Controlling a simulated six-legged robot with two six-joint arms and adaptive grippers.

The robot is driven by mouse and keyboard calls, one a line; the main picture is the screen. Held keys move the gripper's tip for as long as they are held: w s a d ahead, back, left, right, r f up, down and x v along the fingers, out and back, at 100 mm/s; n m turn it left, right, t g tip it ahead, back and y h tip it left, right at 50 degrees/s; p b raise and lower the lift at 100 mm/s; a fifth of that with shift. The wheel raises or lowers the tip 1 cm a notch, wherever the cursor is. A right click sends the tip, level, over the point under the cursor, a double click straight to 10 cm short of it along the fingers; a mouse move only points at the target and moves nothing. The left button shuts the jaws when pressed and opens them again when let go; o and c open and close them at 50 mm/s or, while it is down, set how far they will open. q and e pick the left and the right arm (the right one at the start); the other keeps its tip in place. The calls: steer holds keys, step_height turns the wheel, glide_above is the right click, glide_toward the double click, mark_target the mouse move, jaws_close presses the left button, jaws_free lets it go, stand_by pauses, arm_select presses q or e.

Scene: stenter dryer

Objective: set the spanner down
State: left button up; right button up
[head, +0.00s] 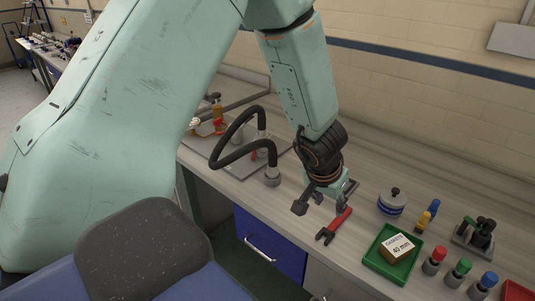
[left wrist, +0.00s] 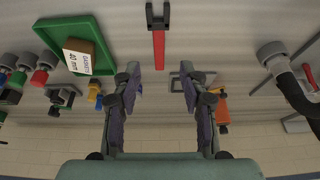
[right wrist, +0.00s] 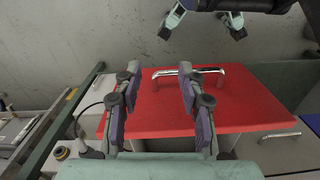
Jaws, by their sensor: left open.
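The spanner (head: 334,226), red with a dark grey open jaw, lies on the grey workbench (head: 300,231). My left gripper (head: 320,205) is open just above and beside the handle end of the spanner, its fingers spread and nothing held. In the left wrist view the spanner (left wrist: 159,42) points away from my left gripper (left wrist: 161,76), its red end near the gap between the fingertips, with clear space on both sides. My right gripper (right wrist: 160,73) is open and empty, seen only in the right wrist view.
A green tray (head: 371,260) with a labelled box (head: 397,248) stands right of the spanner. Several coloured-cap gauges and a round pot (head: 392,201) stand nearby. A black hose (head: 233,123) arches at left.

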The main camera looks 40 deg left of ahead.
arm_select(q)
steer(key=s+a+f+g+y, duration=0.2)
steer(key=s+f+g, duration=0.1)
steer(key=s+f, duration=1.2)
steer(key=s+d+f+h, duration=0.1)
steer(key=s+d+f, duration=0.1)
steer(key=s, duration=0.6)
steer(key=s+d+f+g+h, duration=0.1)
steer(key=s+d, duration=0.3)
steer(key=s, duration=0.4)
steer(key=shift+s+f, duration=0.25)
steer(key=shift+f, duration=0.2)
steer(key=shift+s, duration=0.1)
